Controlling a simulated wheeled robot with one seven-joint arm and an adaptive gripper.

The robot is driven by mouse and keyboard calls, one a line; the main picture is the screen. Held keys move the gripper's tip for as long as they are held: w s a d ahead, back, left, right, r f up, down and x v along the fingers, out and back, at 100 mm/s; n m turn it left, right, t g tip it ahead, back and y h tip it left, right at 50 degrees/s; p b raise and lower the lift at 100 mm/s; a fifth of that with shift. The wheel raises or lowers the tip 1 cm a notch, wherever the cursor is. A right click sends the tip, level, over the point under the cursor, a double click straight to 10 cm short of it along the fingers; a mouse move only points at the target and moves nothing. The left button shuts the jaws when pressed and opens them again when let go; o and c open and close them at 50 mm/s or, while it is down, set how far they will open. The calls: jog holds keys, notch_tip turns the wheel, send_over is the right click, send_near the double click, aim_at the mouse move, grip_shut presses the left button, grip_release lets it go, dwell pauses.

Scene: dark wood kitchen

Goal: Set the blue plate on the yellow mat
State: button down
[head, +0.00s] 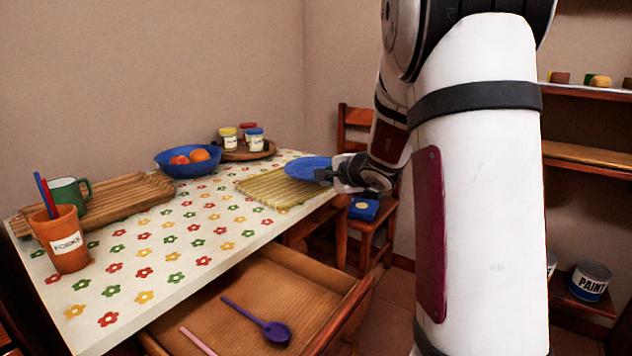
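The blue plate (303,166) is at the right end of the table, roughly level. In the picture it covers the far right corner of the yellow mat (272,190), a ribbed woven mat lying flat on the table. My gripper (326,174) is at the plate's right edge and looks shut on its rim. The fingertips are small and partly hidden by the plate. I cannot tell whether the plate touches the mat or hangs just above it.
A blue bowl with orange fruit (168,170), a round tray with jars (262,154), a wooden tray (120,199), a green mug (66,192) and an orange forks cup (65,258) stand on the flowered table (155,292). An open drawer (225,318) juts out below. A chair (372,226) stands behind.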

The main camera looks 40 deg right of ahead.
send_over(314, 189)
jog(key=shift+w+d+f+p, duration=0.1)
jog(key=shift+d+f+p, duration=0.05)
jog(key=shift+f+p, duration=0.25)
notch_tip(314, 189, down, 4)
jog(key=shift+r+b, duration=0.15)
jog(key=shift+b, duration=0.75)
jog(key=c, duration=2.2)
grip_release()
jog(key=shift+o, duration=0.6)
